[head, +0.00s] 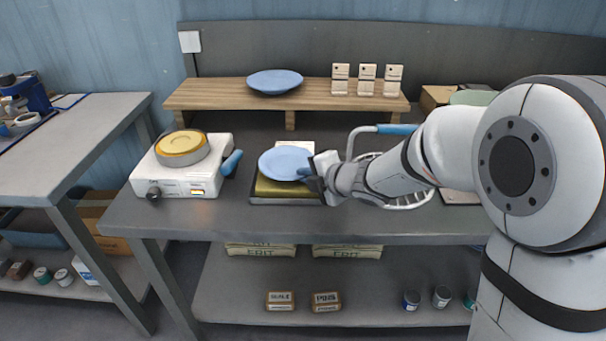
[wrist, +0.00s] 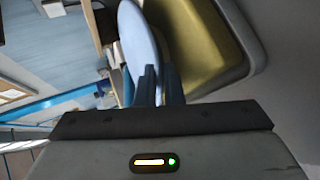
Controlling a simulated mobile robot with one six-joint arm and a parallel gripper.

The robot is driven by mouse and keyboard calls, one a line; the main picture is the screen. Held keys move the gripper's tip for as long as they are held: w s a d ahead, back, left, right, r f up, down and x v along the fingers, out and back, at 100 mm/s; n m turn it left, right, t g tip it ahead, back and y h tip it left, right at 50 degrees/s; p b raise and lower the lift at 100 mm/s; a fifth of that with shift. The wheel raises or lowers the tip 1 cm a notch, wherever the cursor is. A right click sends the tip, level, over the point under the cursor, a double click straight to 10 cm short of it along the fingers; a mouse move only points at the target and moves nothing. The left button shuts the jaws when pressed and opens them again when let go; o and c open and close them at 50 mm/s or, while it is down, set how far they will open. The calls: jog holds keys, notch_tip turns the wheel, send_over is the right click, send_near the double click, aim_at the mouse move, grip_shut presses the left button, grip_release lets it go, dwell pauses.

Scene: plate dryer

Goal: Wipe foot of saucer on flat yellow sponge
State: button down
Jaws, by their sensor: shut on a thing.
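A light blue saucer (head: 286,163) is held at its right edge by my gripper (head: 312,176) over the yellow sponge (head: 272,188). The sponge lies in a dark-rimmed tray (head: 285,201) on the workbench. In the wrist view, the saucer (wrist: 138,45) shows nearly edge-on between the fingers of my gripper (wrist: 158,82). The sponge (wrist: 200,45) shows beside it in its pale-rimmed tray (wrist: 252,45). The foot of the saucer is hidden in the head view, and I cannot tell whether it touches the sponge.
A wooden shelf (head: 225,96) behind bears another blue saucer (head: 275,82) and several pale blocks (head: 367,80). A white appliance (head: 180,184) with a yellow-topped disc (head: 181,146) and a blue handle (head: 232,163) stands left of the tray. A wire rack (head: 411,198) is behind my arm at right.

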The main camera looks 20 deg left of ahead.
jog(key=shift+w+d+f, duration=0.1)
jog(key=shift+d, duration=0.35)
notch_tip(320, 180, up, 6)
jog(key=p, duration=0.5)
jog(key=shift+p, duration=0.3)
dwell(0.4)
